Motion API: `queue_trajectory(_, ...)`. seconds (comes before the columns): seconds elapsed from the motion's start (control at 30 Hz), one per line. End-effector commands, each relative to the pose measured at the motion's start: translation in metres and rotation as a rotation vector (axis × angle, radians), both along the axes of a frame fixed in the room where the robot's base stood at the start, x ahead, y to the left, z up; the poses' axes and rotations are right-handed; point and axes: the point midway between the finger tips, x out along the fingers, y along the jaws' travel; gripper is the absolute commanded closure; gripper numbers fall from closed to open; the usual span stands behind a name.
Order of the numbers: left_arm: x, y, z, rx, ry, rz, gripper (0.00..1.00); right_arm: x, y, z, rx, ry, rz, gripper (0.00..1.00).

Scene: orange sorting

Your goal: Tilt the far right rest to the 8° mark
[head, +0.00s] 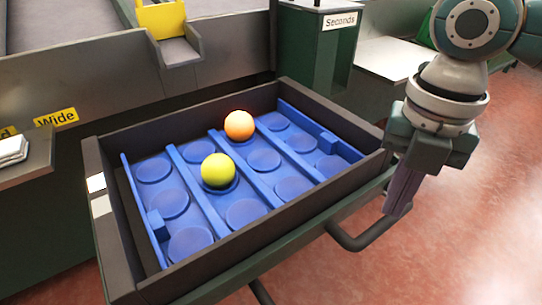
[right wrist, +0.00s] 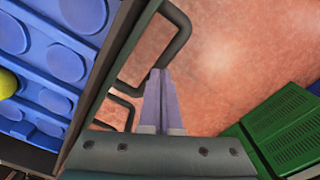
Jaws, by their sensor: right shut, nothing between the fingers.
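I cannot make out a rest or an 8° mark in either view. My right gripper (head: 397,207) points down just outside the right side of the dark-framed tray (head: 330,208), by its bar handle. Its fingers are together and empty; they also show in the right wrist view (right wrist: 160,75), over the red floor beside the handle (right wrist: 172,60). My left gripper is in neither view.
A blue insert (head: 290,163) with round recesses holds an orange ball (head: 239,125) and a yellow-green ball (head: 217,170). A "Seconds" sign (head: 340,20) marks a green cabinet behind. A green crate (right wrist: 285,125) stands on the floor. A yellow-backed chute (head: 160,18) is at the back.

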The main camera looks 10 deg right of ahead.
Motion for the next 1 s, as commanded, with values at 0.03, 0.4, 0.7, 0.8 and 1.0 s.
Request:
queue_trajectory(0.03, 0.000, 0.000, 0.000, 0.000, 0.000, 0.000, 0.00, 0.000, 0.000, 0.000, 0.000, 0.000, 0.000, 1.00)
queue_trajectory(0.4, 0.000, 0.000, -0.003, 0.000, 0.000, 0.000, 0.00, 0.000, 0.000, -0.004, 0.000, 0.000, 0.000, 1.00)
queue_trajectory(0.7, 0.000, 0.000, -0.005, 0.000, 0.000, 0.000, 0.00, 0.000, 0.000, -0.008, 0.000, 0.000, 0.000, 1.00)
queue_trajectory(0.8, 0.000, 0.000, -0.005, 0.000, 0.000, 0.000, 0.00, 0.000, 0.000, -0.009, 0.000, 0.000, 0.000, 1.00)
queue_trajectory(1.0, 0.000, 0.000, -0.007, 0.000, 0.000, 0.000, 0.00, 0.000, 0.000, -0.011, 0.000, 0.000, 0.000, 1.00)
